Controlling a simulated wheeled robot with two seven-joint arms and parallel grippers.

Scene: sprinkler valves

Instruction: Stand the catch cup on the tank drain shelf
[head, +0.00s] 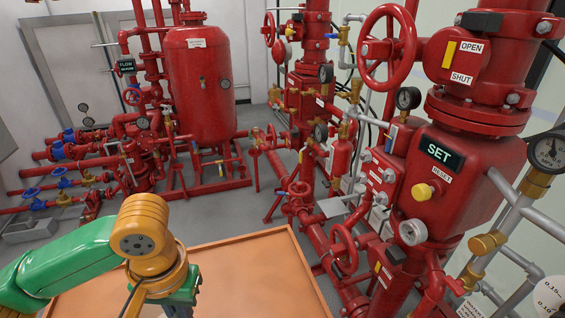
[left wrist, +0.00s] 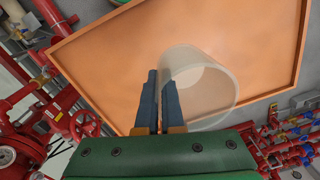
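The catch cup (left wrist: 212,85) is a clear, pale cup in the left wrist view, with its open rim toward the lower right. My left gripper (left wrist: 160,98) has its two blue fingers close together at the cup's left wall, one on each side, pinching it. In the head view my left arm is at the lower left, its fingers cut off by the bottom edge, and the cup does not show. A small pale flat shelf (head: 336,206) juts out among the red pipes; I cannot tell whether it is the tank drain shelf. My right gripper is out of view.
An orange table top with a raised rim (head: 255,262) lies in front of me, bare where seen. A red tank (head: 200,85) stands at the back left. Red pipes, handwheels and gauges crowd the right side around the SET valve box (head: 455,175).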

